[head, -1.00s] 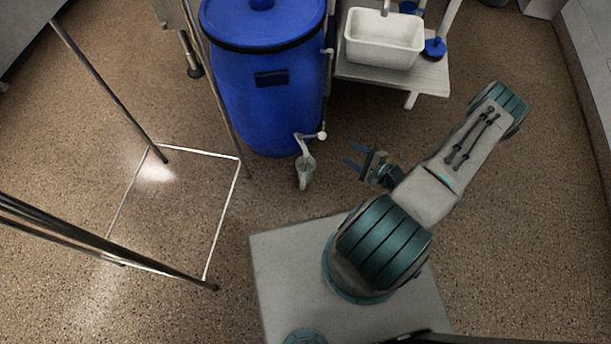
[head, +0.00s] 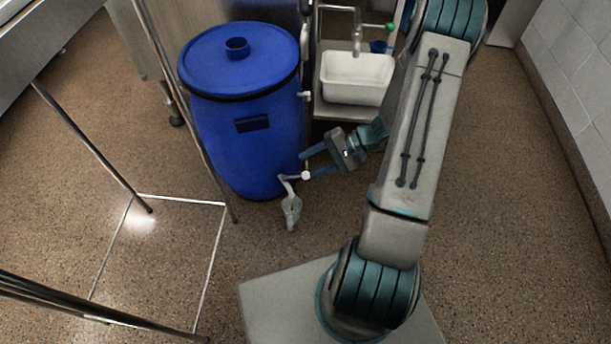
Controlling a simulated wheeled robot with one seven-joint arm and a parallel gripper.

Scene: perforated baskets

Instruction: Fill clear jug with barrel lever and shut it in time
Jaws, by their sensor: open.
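The blue barrel (head: 246,128) stands upright in the head view. A pale tap (head: 287,180) sticks out low on its front, and its lever with a white knob (head: 306,175) points right. The clear jug (head: 292,211) is small and greyish, right below the tap's outlet. Its fill level is too small to tell. My gripper (head: 306,164) is open, right of the barrel's lower side, with its two blue fingers pointing left. The lower fingertip is at the lever's knob; I cannot tell whether they touch.
A white basin (head: 356,78) sits on a low stand behind my gripper, under a faucet (head: 357,42). A metal frame with thin legs (head: 163,199) stands left of the barrel. A tiled wall (head: 575,90) is at the right. The brown floor between is mostly clear.

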